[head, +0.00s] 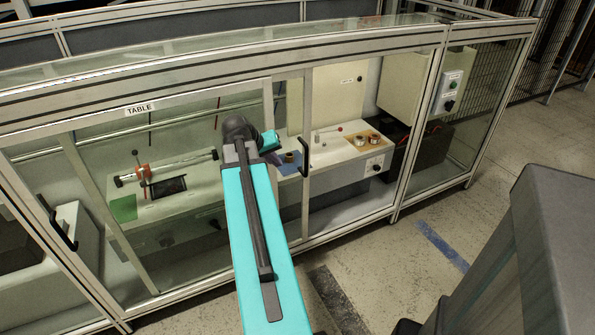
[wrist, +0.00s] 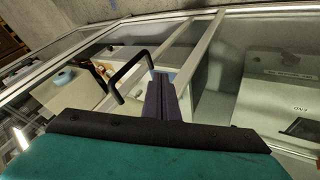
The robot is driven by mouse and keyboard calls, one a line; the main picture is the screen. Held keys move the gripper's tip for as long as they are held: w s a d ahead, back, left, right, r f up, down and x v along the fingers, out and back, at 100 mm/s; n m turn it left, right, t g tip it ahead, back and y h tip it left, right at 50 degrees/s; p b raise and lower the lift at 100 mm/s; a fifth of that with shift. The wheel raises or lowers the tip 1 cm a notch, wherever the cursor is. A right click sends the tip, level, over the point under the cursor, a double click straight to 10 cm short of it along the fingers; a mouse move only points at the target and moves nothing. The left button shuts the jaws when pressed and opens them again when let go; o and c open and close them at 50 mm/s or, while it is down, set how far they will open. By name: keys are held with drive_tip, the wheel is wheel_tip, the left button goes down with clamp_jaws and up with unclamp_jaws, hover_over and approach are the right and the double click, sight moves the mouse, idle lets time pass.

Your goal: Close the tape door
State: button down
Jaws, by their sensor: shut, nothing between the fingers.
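The black bow handle (head: 305,157) stands on a pale upright of the glazed enclosure, in front of the bay with the tape rolls. I take this to be the tape door (head: 350,190); I cannot tell how far it stands open. The handle also shows in the wrist view (wrist: 120,73). My gripper (wrist: 158,78) is shut and empty, its dark purple fingers just right of the handle in that view. I cannot tell whether they touch it. In the head view my gripper (head: 274,157) is left of the handle, partly hidden by my wrist.
Tape rolls (head: 366,139) sit on a white bench behind the glass. The table bay at left carries a TABLE label (head: 140,108) and has another black handle (head: 62,230). A control box (head: 449,92) is at right. Floor (head: 430,235) in front of the enclosure is clear.

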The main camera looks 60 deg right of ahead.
drive_tip(key=shift+s, duration=0.1)
idle(0.3)
drive_tip(key=s+d+f, duration=0.4)
drive_tip(key=d+f, duration=0.3)
drive_tip(key=d, duration=0.1)
drive_tip(key=shift+d+f, duration=0.3)
drive_tip(key=shift+f, duration=0.1)
idle(0.3)
